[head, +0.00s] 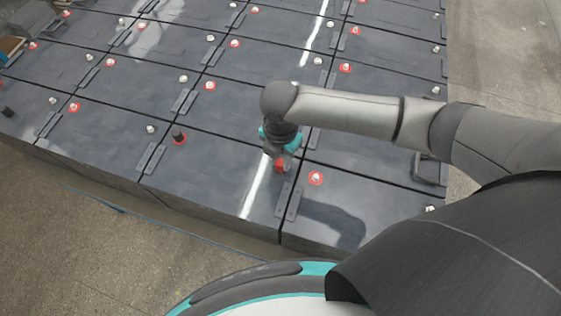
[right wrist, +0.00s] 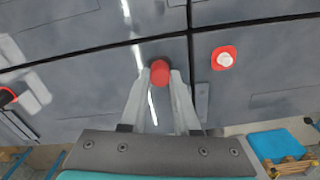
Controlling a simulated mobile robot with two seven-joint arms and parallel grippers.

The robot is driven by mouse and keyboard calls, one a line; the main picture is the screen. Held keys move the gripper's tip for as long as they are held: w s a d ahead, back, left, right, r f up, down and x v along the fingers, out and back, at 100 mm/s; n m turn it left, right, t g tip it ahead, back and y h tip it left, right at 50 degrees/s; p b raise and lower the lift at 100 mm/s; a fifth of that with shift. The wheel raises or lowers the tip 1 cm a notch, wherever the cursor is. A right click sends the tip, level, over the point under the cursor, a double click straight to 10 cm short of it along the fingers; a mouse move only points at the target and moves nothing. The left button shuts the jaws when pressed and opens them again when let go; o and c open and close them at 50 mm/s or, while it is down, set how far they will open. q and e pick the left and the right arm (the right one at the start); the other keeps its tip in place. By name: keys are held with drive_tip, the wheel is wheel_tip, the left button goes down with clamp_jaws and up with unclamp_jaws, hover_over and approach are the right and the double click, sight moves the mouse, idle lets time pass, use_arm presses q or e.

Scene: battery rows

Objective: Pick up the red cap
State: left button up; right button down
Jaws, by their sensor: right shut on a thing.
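The red cap (head: 281,165) is between the fingertips of my right gripper (head: 282,160), over the front row of dark batteries. In the right wrist view the red cap (right wrist: 160,72) sits at the ends of the two grey fingers of the right gripper (right wrist: 160,84), which are shut on it. Part of its sides is hidden by the fingers. I cannot tell whether its underside touches the battery top. My left gripper is not in view.
A bare terminal with a red ring (head: 316,178) stands just right of the gripper. A black cap (head: 178,137) sits on a red-ringed terminal to the left. Flat grey bars (head: 293,200) join neighbouring batteries. Concrete floor (head: 110,250) lies in front.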

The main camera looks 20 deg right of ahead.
idle(0.4)
wheel_tip(320, 180, up, 20)
drive_tip(key=shift+p, duration=0.4)
drive_tip(key=c, duration=1.2)
unclamp_jaws()
clamp_jaws()
drive_tip(key=shift+r+p, duration=0.6)
drive_tip(key=shift+p, duration=0.45)
drive_tip(key=shift+r, duration=0.1)
wheel_tip(320, 180, up, 5)
hover_over(281, 162)
drive_tip(key=shift+a, duration=0.1)
